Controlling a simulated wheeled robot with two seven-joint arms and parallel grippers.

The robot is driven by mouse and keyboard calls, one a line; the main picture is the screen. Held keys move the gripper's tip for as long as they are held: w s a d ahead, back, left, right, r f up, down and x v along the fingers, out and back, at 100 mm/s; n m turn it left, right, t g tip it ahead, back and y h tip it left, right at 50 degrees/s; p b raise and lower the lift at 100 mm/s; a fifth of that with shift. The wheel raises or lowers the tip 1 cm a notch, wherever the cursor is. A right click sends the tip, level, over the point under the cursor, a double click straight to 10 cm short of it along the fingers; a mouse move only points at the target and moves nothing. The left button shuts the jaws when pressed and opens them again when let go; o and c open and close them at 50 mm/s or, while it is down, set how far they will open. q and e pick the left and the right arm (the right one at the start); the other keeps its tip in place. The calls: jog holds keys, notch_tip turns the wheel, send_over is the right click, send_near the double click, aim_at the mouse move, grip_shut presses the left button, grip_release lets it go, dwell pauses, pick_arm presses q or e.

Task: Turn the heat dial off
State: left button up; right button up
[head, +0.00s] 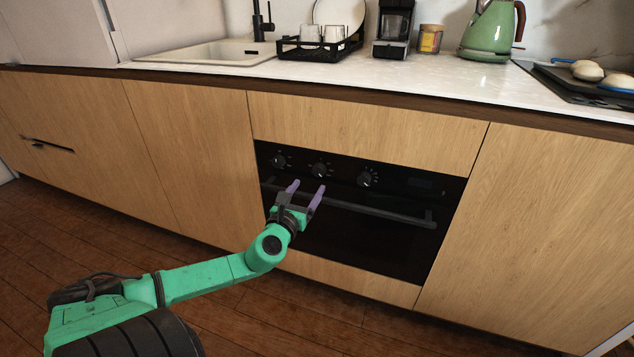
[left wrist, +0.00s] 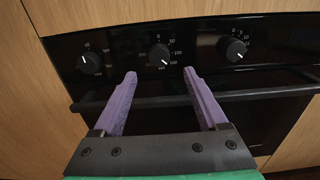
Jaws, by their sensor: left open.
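The black oven (head: 390,235) has three round black dials on its upper panel. They are the left dial (head: 279,161), the middle dial (head: 320,170) and the right dial (head: 365,179). In the left wrist view the middle dial (left wrist: 159,55) has numbers around it and its white mark points down and right. The left dial (left wrist: 90,63) and right dial (left wrist: 232,49) also show there. My left gripper (head: 306,187) is open and empty, with purple fingers just below the middle dial, apart from it. My right gripper is not in view.
The oven's handle bar (head: 375,213) runs across the door below the dials, close to my left fingers. Wooden cabinet fronts (head: 540,220) flank the oven. The countertop (head: 440,75) above holds a dish rack, a green kettle and other items.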

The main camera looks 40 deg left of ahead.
aim_at(318, 173)
pick_arm(q)
jog(key=b+x, duration=0.1)
jog(key=x, duration=0.2)
jog(key=shift+w+a, duration=0.15)
jog(key=shift+w, duration=0.05)
jog(key=x, duration=0.2)
jog(key=shift+w+a, duration=0.15)
jog(key=shift+w, duration=0.1)
jog(key=shift+w+a+b, duration=0.15)
jog(key=shift+w+b, duration=0.15)
jog(key=shift+w, duration=0.25)
grip_shut()
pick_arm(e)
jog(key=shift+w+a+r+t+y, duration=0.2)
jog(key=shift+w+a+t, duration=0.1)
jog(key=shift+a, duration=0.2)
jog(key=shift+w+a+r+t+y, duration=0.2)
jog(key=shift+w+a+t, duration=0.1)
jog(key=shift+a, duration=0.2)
pick_arm(q)
jog(key=shift+n, duration=0.3)
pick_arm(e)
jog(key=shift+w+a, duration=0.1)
